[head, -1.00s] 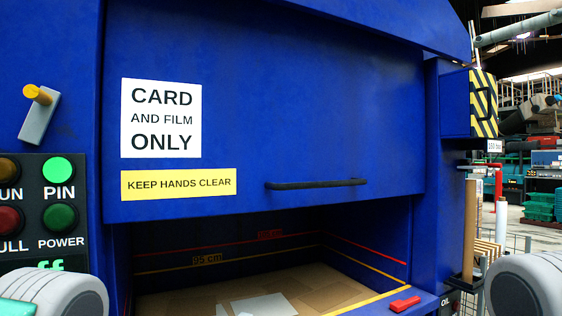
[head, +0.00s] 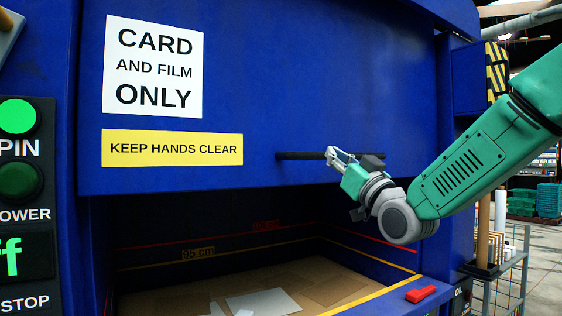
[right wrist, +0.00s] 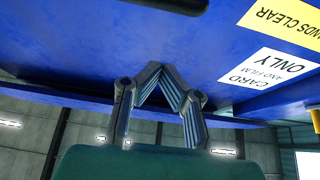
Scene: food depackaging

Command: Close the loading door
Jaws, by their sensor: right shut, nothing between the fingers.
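The loading door (head: 260,85) is a large blue panel with a white card-and-film sign and a yellow warning label. It is raised, with the chamber open below it. Its black bar handle (head: 300,155) runs across the lower right of the door. My right gripper (head: 332,153) is shut and empty at the handle's right half, overlapping it in the head view; I cannot tell if it touches. In the right wrist view its fingertips (right wrist: 155,67) meet, with the blue door behind and a dark bar, likely the handle, at the top edge. My left gripper is out of view.
Flat cardboard (head: 320,285) and a pale sheet (head: 262,303) lie in the chamber. A red latch-like piece (head: 420,294) sits on the right of the sill. A control panel (head: 25,200) is at the left. A rack (head: 505,270) stands at the right.

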